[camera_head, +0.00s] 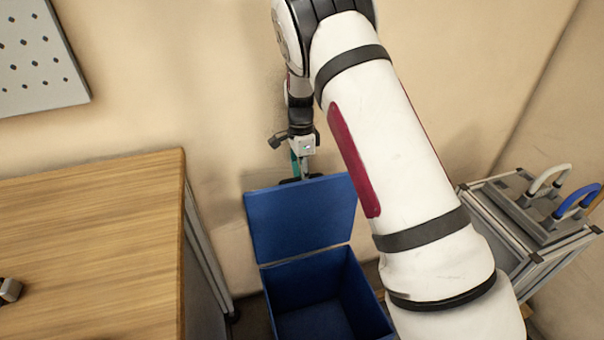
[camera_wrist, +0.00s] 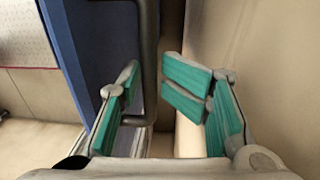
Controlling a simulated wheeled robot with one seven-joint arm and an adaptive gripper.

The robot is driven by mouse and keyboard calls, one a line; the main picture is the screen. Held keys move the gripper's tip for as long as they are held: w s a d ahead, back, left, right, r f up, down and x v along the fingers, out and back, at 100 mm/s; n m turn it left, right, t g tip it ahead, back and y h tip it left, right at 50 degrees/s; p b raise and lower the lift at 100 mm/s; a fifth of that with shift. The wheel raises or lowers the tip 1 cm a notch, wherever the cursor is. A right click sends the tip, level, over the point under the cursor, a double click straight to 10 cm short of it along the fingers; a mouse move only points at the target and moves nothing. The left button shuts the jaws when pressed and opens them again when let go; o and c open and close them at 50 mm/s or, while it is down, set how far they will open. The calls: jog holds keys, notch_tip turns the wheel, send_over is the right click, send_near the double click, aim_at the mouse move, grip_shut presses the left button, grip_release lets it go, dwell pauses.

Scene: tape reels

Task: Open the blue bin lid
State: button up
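The blue bin (camera_head: 315,300) stands on the floor beside the wooden table. Its lid (camera_head: 300,215) is raised, standing up at the back of the bin, and the empty-looking inside shows. My gripper (camera_head: 301,172) is at the lid's top edge, on its wall side; the fingertips are partly hidden there. In the wrist view my gripper (camera_wrist: 150,88) has its green-padded fingers apart. The blue lid (camera_wrist: 72,65) is on the left, and a dark handle bar (camera_wrist: 148,50) runs between the fingers, with a visible gap to the right finger.
The wooden table (camera_head: 90,250) is on the left, with a small metal object (camera_head: 9,290) at its edge. A metal-framed cart (camera_head: 530,225) with looped handles stands on the right. The wall is close behind the lid and my gripper. A perforated panel (camera_head: 38,60) hangs upper left.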

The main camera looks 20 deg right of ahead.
notch_tip(320, 180, up, 7)
jog(key=shift+w+r, duration=0.2)
jog(key=shift+w, duration=0.1)
